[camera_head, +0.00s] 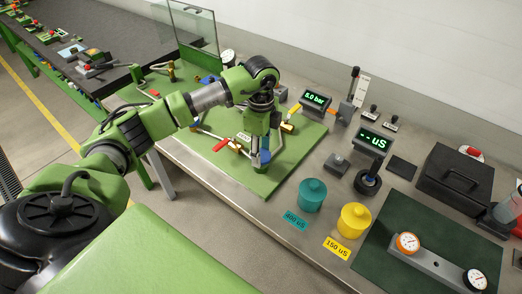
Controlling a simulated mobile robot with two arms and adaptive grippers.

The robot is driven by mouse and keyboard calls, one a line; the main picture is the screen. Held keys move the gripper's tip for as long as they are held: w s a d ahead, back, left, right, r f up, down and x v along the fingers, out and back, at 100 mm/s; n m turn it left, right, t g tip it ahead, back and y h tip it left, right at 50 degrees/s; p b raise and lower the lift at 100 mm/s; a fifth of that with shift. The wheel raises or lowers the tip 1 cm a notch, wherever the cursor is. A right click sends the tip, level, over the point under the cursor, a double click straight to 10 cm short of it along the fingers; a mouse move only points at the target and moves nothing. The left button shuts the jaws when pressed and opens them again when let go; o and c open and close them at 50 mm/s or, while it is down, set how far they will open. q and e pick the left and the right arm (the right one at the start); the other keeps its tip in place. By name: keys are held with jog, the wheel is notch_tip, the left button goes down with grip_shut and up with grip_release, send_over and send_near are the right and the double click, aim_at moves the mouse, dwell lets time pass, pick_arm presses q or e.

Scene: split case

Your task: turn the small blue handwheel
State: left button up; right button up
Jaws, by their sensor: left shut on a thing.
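My left arm reaches in from the left, and its gripper (261,150) points down over the green board (285,172) on the bench. The gripper is shut on a small blue handwheel (265,157), which shows only partly between and below its fingers. Brass piping with a red lever handle (221,145) lies just left of the gripper. Another blue part (208,79) shows farther back, partly behind my arm. My right gripper is not in view.
A pressure display (315,98) reads 5.0 bar behind the board. A teal jar (312,194) and a yellow jar (353,219) stand right of the board. A dark case (456,177) and two gauges (407,242) are farther right.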

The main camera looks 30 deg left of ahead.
pick_arm(q)
jog(key=shift+w+r, duration=0.1)
jog(key=o, duration=1.1)
notch_tip(320, 180, up, 12)
dwell(0.4)
